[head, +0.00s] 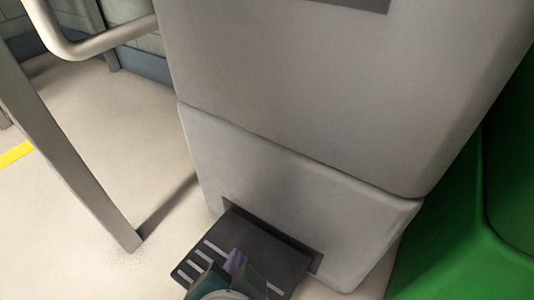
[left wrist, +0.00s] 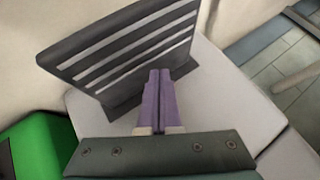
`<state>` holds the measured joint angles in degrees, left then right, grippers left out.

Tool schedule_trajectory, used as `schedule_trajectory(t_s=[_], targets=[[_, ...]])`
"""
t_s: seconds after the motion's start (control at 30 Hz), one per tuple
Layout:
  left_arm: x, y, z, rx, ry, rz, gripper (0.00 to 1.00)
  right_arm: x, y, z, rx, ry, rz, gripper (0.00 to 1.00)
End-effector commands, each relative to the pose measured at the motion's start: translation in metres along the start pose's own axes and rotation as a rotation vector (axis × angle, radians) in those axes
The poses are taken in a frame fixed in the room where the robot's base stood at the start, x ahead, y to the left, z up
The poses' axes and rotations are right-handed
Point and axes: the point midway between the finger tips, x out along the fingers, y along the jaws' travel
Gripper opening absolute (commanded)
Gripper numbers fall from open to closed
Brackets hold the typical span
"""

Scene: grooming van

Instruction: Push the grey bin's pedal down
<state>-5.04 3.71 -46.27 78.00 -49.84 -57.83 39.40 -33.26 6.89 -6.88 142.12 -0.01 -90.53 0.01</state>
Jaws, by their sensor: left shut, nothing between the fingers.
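The grey bin (head: 290,90) stands upright in the middle of the head view. Its dark pedal (head: 286,258), with pale ridges, sticks out low at the front from a dark slot. My left gripper (head: 236,258) is over the pedal in the head view and hides part of it. In the left wrist view the purple fingers of my left gripper (left wrist: 160,75) are shut with nothing between them. Their tips overlap the lower edge of the pedal (left wrist: 120,50). I cannot tell whether they touch it. My right gripper is not in view.
A green bin or box (head: 460,250) stands close on the right of the grey bin. A grey metal leg (head: 75,165) and a rounded rail (head: 95,45) are on the left. Pale floor with a yellow stripe (head: 16,154) is open at the left.

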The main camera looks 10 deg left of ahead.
Motion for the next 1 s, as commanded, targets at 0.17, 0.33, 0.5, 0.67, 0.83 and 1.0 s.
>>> schedule_trajectory(t_s=[0.17,0.33,0.5,0.67,0.83,1.0], targets=[[0.0000,0.0000,0.0000,0.000,0.000,0.000,0.00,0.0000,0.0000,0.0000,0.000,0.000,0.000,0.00],[0.0000,0.0000,0.0000,0.000,0.000,0.000,0.00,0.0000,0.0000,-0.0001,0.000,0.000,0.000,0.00],[0.0000,0.0000,0.0000,0.000,0.000,0.000,0.00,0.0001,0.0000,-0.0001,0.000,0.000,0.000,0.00],[0.0004,0.0002,0.0003,0.000,0.000,0.000,0.00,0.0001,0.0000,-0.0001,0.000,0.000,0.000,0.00],[0.0038,0.0031,0.0026,-0.001,0.000,0.001,0.00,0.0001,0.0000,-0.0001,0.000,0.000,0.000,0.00],[0.0061,0.0043,0.0043,0.000,0.000,0.000,0.00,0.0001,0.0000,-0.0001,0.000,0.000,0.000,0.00]])
